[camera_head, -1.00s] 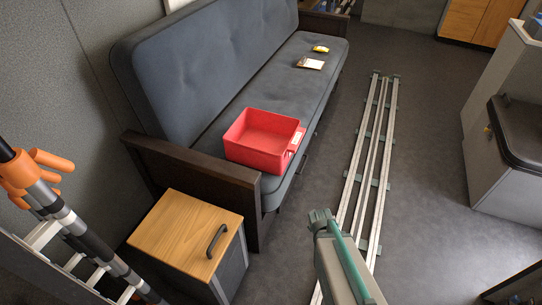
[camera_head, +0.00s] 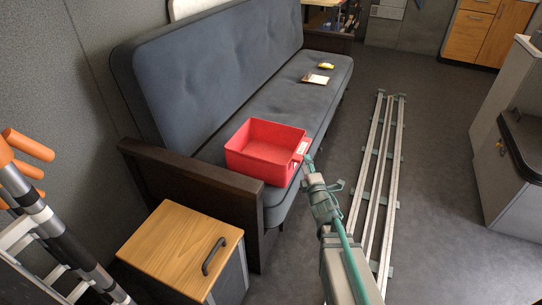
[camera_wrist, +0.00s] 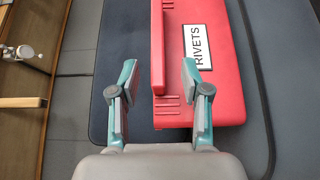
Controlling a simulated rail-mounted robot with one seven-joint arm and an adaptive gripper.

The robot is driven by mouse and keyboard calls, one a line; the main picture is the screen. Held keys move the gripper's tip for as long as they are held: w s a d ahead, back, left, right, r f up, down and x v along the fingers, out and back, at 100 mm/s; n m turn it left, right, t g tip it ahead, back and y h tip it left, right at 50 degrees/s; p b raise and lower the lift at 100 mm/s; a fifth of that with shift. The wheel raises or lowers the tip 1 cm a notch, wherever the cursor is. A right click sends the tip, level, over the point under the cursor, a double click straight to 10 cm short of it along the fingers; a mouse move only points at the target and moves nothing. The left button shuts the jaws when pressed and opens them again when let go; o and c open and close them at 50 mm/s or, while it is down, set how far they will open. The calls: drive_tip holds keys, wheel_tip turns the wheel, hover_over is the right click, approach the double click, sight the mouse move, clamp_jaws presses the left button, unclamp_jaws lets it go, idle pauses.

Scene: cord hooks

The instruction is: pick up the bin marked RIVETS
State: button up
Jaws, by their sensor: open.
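The red bin (camera_head: 265,152) sits upright on the seat of the grey sofa, near its front edge. Its white label reads RIVETS in the wrist view (camera_wrist: 197,45). My gripper (camera_head: 322,179) is at the bin's right side, by the labelled end, and is open. In the wrist view my gripper (camera_wrist: 158,76) has its two teal fingers apart, with the bin's raised red edge between them in the picture. The right finger overlaps the bin's red face. I cannot tell whether either finger touches it. Nothing is held.
The sofa's dark wooden armrest (camera_head: 190,168) stands left of the bin, with a wood-topped cabinet (camera_head: 178,252) before it. A small packet (camera_head: 315,79) and a yellow item (camera_head: 326,66) lie farther along the seat. Long rails (camera_head: 378,170) lie on the floor; floor around them is clear.

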sight(303, 151)
drive_tip(key=shift+w+a+r, duration=0.1)
drive_tip(key=shift+w+a, duration=0.05)
drive_tip(key=shift+w, duration=1)
drive_tip(key=shift+w+a, duration=0.15)
drive_tip(key=shift+w, duration=1)
drive_tip(key=shift+w+a+r, duration=0.1)
drive_tip(key=shift+w+a, duration=0.05)
drive_tip(key=shift+w, duration=1)
drive_tip(key=shift+c, duration=0.3)
clamp_jaws()
drive_tip(key=shift+s, duration=0.1)
